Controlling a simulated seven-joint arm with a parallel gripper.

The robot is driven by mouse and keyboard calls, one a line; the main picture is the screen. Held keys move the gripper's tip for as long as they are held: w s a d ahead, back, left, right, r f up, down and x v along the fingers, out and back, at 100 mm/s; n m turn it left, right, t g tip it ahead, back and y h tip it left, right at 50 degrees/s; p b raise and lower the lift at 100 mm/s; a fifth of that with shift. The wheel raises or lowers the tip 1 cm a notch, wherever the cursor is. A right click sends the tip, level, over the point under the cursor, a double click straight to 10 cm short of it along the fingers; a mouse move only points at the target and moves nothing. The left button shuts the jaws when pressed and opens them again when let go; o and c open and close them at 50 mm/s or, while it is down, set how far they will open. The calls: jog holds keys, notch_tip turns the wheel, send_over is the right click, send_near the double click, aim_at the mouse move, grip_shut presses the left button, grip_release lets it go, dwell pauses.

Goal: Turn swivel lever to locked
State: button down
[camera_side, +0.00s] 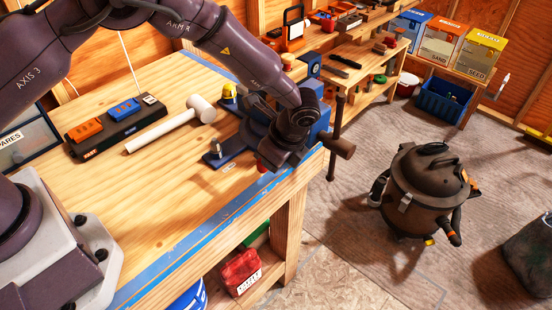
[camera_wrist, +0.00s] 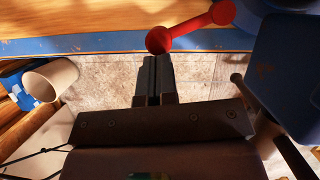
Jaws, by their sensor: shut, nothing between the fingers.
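The swivel lever is a red arm with rounded ends (camera_wrist: 190,28) in the wrist view, at the top. It slants from its lower left end up to the right, towards a blue vise (camera_wrist: 290,75). My gripper (camera_wrist: 155,60) is shut and empty, its fingertips right at the lever's lower left end; I cannot tell whether they touch. In the side view my gripper (camera_side: 280,162) is over the bench's front corner, with a little of the red lever (camera_side: 262,167) showing beside it. The vise (camera_side: 320,125) is partly hidden behind my arm.
The wooden bench (camera_side: 180,165) has a blue front edge. A white mallet (camera_side: 170,124), a dark tray with orange and blue blocks (camera_side: 115,122) and a blue plate with a bolt (camera_side: 222,157) lie on it. A shop vacuum (camera_side: 425,190) stands on the floor to the right.

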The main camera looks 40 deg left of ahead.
jog(key=shift+s+a+m, duration=0.25)
jog(key=shift+a+m, duration=0.05)
jog(key=shift+m, duration=0.3)
dwell(0.8)
